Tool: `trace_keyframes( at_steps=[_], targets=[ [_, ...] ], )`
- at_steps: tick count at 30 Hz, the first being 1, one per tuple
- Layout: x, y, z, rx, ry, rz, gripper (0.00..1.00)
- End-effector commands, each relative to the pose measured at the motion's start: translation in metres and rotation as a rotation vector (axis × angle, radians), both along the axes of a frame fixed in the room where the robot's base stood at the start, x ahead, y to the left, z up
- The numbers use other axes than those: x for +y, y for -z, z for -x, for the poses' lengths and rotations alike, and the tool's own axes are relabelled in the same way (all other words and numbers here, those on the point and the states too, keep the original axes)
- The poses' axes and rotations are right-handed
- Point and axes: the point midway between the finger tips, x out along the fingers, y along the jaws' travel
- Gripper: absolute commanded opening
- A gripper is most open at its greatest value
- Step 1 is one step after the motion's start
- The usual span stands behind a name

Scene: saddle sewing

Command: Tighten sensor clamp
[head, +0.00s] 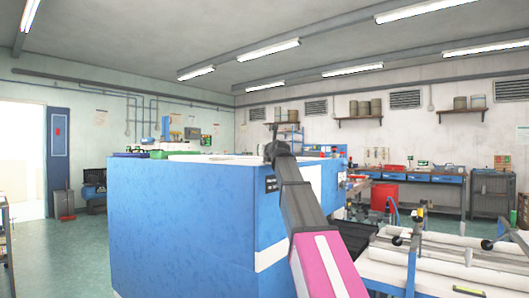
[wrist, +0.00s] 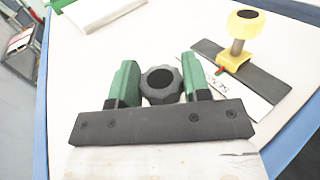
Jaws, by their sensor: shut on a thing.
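In the wrist view, my gripper (wrist: 160,80) has two green fingers shut on a dark grey lobed knob (wrist: 162,84), one finger on each side. What lies under the knob is hidden by my gripper's dark crossbar. To the right stands a yellow clamp (wrist: 232,68) with a yellow-rimmed, dark-topped knob (wrist: 244,21). It sits on a dark flat bar (wrist: 262,82), with a small red piece at its base. A white card with partly hidden lettering (wrist: 240,100) lies beside the bar. In the head view, my arm reaches over the blue bench, and the clamp cannot be made out.
The pale worktop (wrist: 165,40) has blue edging and open room at the back. A white flat piece (wrist: 95,12) lies at the back left. In the head view, the tall blue bench (head: 185,225) blocks the middle; rollers (head: 430,265) stand at the right.

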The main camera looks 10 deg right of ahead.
Motion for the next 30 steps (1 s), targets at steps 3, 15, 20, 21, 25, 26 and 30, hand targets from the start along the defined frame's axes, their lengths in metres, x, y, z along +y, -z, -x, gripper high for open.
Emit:
trace_keyframes(
  at_steps=[3, 15, 20, 21, 25, 26, 30],
  targets=[
    [0.0000, 0.0006, 0.0005, 0.001, 0.009, 0.000, 0.20],
    [-0.0001, 0.0008, 0.0004, 0.003, 0.012, 0.001, 0.20],
    [-0.0001, 0.0007, 0.0003, 0.002, 0.012, 0.000, 0.69],
    [0.0000, 0.0006, 0.0002, 0.002, 0.012, 0.000, 0.69],
    [0.0001, 0.0005, 0.0002, 0.002, 0.012, 0.000, 0.69],
    [-0.0001, 0.0004, 0.0003, 0.002, 0.012, 0.000, 0.69],
    [-0.0008, 0.0006, 0.0047, 0.001, 0.012, 0.000, 0.69]
  ],
)
